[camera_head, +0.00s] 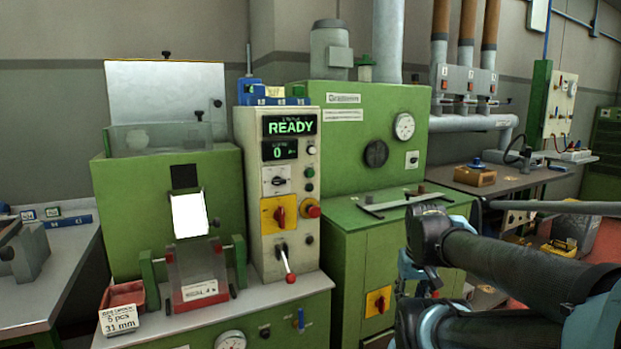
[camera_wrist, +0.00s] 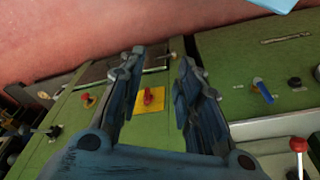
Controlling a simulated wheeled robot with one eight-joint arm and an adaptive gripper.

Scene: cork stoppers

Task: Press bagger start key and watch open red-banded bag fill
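The green bagging machine (camera_head: 125,210) stands at the left in the head view, with a grey control panel (camera_head: 278,190). Its upper display (camera_head: 290,125) reads READY and the lower one (camera_head: 279,150) reads 0. Small round buttons line the panel's right side; I cannot tell which is the start key. A clear bag (camera_head: 203,262) with a red band along its bottom hangs upright below the chute; I see no stoppers in it. My gripper (camera_wrist: 162,62) is open and empty in the wrist view, its dark blue fingers apart. A red knob on a yellow plate (camera_wrist: 150,98) shows between them.
A red bin (camera_head: 124,294) and a card (camera_head: 120,320) reading 5 pcs 31 mm sit left of the bag. Another green machine (camera_head: 355,145) stands right of the panel. My arm crosses the lower right.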

